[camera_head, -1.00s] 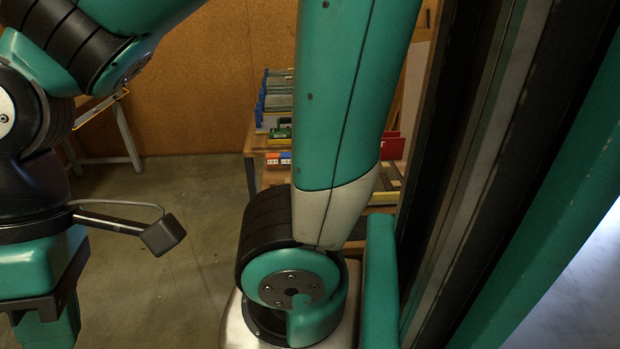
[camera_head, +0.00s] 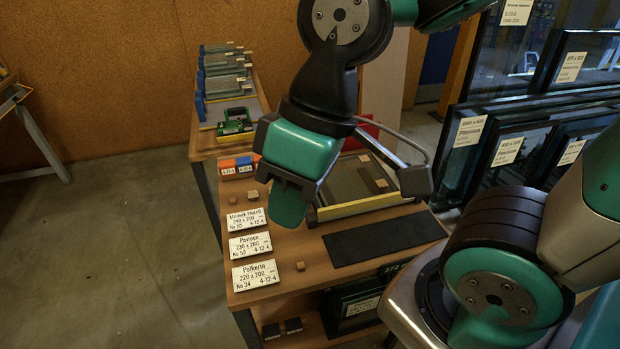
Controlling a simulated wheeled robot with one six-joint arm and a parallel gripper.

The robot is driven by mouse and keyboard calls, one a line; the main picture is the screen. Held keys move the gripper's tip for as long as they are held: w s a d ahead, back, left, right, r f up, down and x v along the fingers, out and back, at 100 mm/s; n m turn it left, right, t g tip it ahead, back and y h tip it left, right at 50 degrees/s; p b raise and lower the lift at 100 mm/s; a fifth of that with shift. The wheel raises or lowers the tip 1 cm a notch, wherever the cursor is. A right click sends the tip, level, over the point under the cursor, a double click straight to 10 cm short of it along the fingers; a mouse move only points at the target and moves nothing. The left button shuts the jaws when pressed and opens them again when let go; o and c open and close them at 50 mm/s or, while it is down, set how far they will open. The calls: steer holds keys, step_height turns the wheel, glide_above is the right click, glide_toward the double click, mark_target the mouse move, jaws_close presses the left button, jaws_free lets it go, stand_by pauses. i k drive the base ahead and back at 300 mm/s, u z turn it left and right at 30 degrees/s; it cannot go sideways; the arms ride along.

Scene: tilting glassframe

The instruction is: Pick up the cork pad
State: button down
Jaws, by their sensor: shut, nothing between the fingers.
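Small tan cork-like blocks sit on the wooden table near the paper labels. One cork block (camera_head: 300,266) is on bare wood right of the lowest label. Another cork block (camera_head: 231,198) is above the top label, below the coloured blocks. Which one is the cork pad I cannot tell. My gripper (camera_head: 288,212) hangs over the table, pointing down, between the labels and the yellow-edged tray. It is shut and empty, above and slightly left of the nearer block in the picture and apart from it. It hides part of the tabletop.
A yellow-edged tray (camera_head: 370,206) and a dark mat (camera_head: 384,238) lie right of my gripper. Labels (camera_head: 256,273) line the left table edge. Orange and blue blocks (camera_head: 243,164) stand behind. Framed glass panes (camera_head: 468,150) stand at right. The floor (camera_head: 110,250) at left is clear.

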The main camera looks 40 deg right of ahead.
mark_target(252, 195)
steer(key=z, duration=0.2)
steer(key=k, duration=1)
steer(key=u, duration=0.7)
steer(key=i, duration=1.65)
steer(key=z, duration=0.75)
